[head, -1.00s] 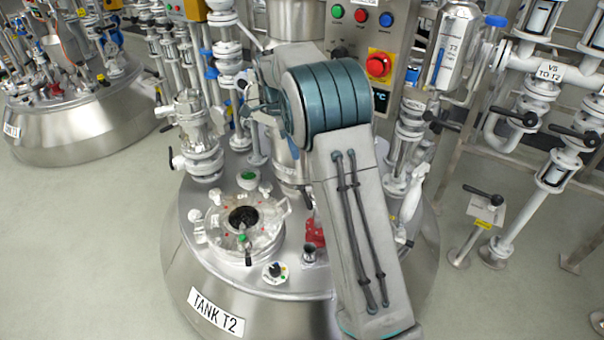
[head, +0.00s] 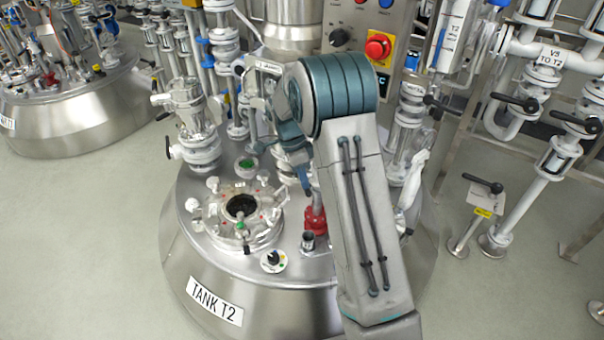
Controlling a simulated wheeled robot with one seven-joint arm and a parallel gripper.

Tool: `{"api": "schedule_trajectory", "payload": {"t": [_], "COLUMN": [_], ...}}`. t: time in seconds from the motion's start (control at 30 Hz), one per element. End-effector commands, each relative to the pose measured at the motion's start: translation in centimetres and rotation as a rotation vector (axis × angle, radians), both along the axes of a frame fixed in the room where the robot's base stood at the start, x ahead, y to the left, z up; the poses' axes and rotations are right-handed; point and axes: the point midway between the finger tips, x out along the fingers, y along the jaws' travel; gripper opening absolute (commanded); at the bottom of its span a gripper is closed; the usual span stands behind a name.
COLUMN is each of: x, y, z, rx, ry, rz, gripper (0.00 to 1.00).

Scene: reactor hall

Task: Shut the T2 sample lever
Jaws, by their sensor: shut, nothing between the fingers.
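The T2 tank (head: 215,275) stands in the middle of the head view, with its label facing me. On its top, a red fitting (head: 314,219) stands close to my arm, beside a short dark open-topped piece (head: 308,241). I cannot tell for sure which part is the sample lever or how it is set. My gripper (head: 306,186) is shut and empty, pointing down just above and left of the red fitting. It is small and partly hidden by my arm, so I cannot tell whether it touches anything.
A round open hatch (head: 241,208) with clamps lies left of the red fitting. A dial (head: 273,261) is in front. White valve stacks (head: 190,120) rise at the back left. A control panel with a red button (head: 378,46) and piping stand behind and right.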

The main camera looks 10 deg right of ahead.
Motion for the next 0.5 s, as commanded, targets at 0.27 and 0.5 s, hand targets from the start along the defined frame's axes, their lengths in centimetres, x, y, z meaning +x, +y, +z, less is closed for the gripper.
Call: {"api": "schedule_trajectory", "payload": {"t": [0.27,0.5], "x": [-0.1,-0.6], "y": [0.0,0.0], "z": [-0.2,-1.3], "rx": [-0.001,-0.006], "ry": [-0.006,-0.103], "rz": [-0.001,0.001], "gripper": [0.00,0.00]}}
